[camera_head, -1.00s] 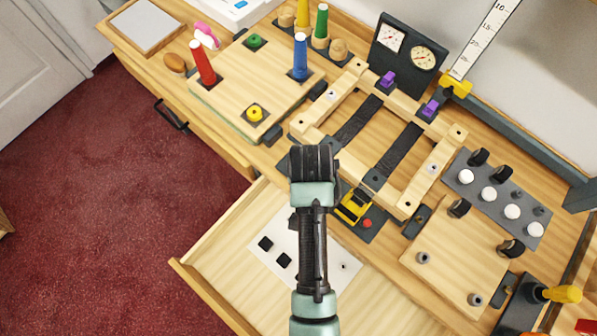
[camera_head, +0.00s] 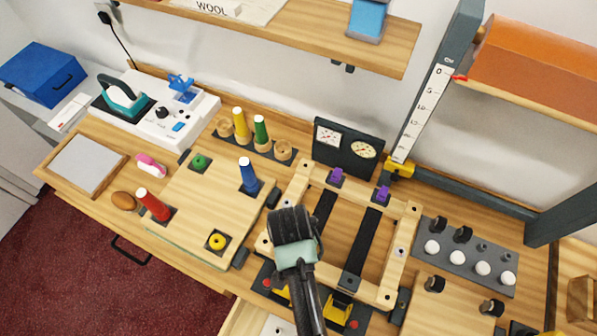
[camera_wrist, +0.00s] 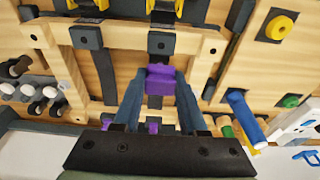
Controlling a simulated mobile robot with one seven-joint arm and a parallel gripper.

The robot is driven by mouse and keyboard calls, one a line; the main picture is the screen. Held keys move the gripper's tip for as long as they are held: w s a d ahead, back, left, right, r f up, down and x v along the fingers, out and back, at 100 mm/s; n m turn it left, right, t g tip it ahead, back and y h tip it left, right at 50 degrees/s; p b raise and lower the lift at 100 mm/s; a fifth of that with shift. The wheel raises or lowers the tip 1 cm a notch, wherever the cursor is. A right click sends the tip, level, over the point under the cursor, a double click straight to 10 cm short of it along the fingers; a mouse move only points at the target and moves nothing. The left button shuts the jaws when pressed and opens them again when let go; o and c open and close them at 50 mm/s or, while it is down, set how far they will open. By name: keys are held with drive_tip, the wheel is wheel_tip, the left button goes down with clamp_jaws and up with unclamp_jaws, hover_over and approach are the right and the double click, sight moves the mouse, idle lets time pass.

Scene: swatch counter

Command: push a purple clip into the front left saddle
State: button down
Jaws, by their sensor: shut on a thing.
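A purple clip (camera_wrist: 160,78) is between the fingertips of my gripper (camera_wrist: 161,84), which is shut on it, in the wrist view. Just above the clip in that picture is a dark saddle block (camera_wrist: 161,42) on the front rail of the wooden frame (camera_wrist: 125,40); I cannot tell if they touch. Another dark block (camera_wrist: 86,36) sits on the same rail to its left. In the head view my arm hides the held clip and the front left part of the frame (camera_head: 408,240).
Two dark straps cross the frame, the right one (camera_head: 362,240) clearer. Yellow toggle clamps (camera_head: 340,305) stand in front. A gauge block (camera_head: 347,150) is behind. A board with a blue cone (camera_head: 248,175) lies left, a knob panel (camera_head: 465,255) right.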

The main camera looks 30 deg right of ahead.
wheel_tip(320, 180, down, 4)
drive_tip(key=b, duration=0.4)
drive_tip(key=shift+f, duration=0.2)
drive_tip(key=shift+f+b, duration=0.5)
drive_tip(key=shift+f, duration=0.3)
drive_tip(key=shift+r, duration=0.1)
drive_tip(key=shift+p, duration=0.45)
drive_tip(key=shift+f, duration=1.3)
idle(1.5)
